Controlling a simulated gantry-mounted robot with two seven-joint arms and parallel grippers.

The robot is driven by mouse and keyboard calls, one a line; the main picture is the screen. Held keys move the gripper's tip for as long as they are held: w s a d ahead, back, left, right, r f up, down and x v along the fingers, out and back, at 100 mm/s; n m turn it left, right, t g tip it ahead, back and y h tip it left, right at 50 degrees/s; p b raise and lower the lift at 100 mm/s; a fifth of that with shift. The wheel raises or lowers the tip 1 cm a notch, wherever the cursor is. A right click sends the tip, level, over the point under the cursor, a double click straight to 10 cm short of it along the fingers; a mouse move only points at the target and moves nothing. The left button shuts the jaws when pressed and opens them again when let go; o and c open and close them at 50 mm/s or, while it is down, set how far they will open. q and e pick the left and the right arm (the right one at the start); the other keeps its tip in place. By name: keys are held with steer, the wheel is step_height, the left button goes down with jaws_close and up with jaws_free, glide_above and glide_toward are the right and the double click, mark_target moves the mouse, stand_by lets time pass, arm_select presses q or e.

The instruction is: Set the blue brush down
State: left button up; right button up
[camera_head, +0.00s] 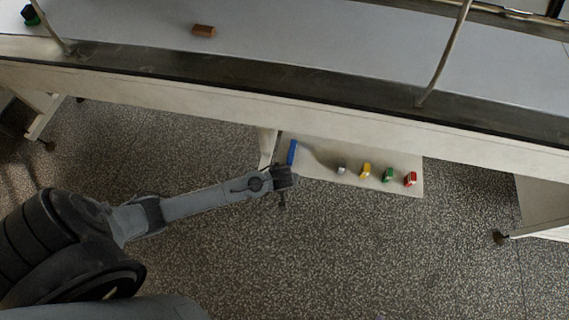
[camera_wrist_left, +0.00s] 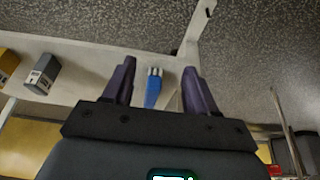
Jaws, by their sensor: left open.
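The blue brush (camera_head: 292,152) lies at the left end of a pale shelf (camera_head: 320,176) below the conveyor's front edge. My left gripper (camera_head: 284,179) is just in front of that end of the shelf, near the brush. In the left wrist view its two dark fingers (camera_wrist_left: 160,78) are apart, and the blue brush (camera_wrist_left: 153,92) with its pale tip shows in the gap between them. I see no finger closed on it; whether either finger touches it I cannot tell. My right gripper is in neither view.
A grey item (camera_head: 341,169), a yellow one (camera_head: 365,171), a green one (camera_head: 388,175) and a red one (camera_head: 410,179) stand along the shelf to the right. A brown block (camera_head: 204,31) lies on the pale belt above. Open speckled floor lies in front.

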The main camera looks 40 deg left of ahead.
arm_select(q)
steer(key=s+d+r+m+h, duration=0.2)
steer(key=s+d+r+m, duration=0.2)
steer(key=s+d+r, duration=0.35)
steer(key=s+a+r+m, duration=0.2)
steer(key=s+r+m, duration=0.2)
steer(key=s+r, duration=0.4)
steer(key=shift+a+r+h, duration=0.2)
steer(key=shift+r+h, duration=0.1)
steer(key=shift+r, duration=0.65)
steer(key=shift+s+r, duration=0.1)
steer(key=shift+r, duration=0.05)
